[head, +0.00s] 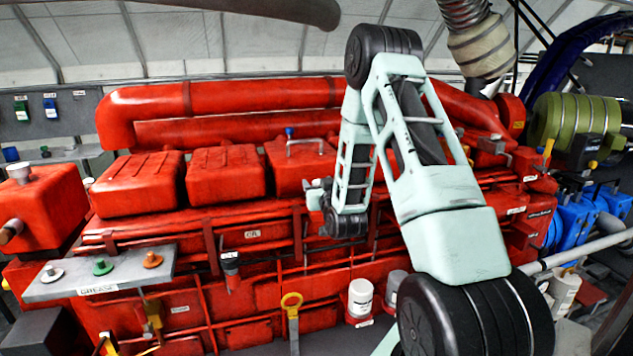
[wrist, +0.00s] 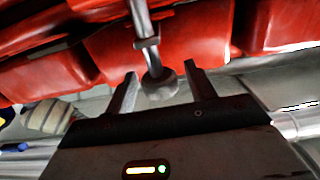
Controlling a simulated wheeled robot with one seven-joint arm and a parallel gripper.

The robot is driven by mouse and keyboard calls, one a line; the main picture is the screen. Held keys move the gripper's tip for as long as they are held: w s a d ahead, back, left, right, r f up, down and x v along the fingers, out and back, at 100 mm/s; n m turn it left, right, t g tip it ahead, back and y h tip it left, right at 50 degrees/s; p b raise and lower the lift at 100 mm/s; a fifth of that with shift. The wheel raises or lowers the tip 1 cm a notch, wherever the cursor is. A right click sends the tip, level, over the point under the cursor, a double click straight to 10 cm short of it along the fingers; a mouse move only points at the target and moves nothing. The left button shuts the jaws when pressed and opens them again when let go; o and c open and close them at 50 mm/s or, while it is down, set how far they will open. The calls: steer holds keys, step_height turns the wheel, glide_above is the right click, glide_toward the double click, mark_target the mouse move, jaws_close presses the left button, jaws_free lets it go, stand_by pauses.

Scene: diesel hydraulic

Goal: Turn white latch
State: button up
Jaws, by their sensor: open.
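My gripper (wrist: 160,72) is open, with one finger on each side of the rounded end of a grey metal rod (wrist: 145,25) in the wrist view. I cannot tell whether the fingers touch it. In the head view my gripper (head: 318,194) is in front of the red engine, below a bent grey handle (head: 305,143) on a red cover. I cannot tell if this handle is the rod. No part is clearly marked as the white latch. A white knob (head: 52,273) stands on a grey shelf at the left, far from my gripper.
Green (head: 102,266) and orange (head: 153,260) knobs stand on the same grey shelf (head: 115,276). The red engine (head: 225,175) fills the middle. My arm hides part of the engine.

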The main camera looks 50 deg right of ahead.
steer(key=c, duration=1)
steer(key=shift+o, duration=0.2)
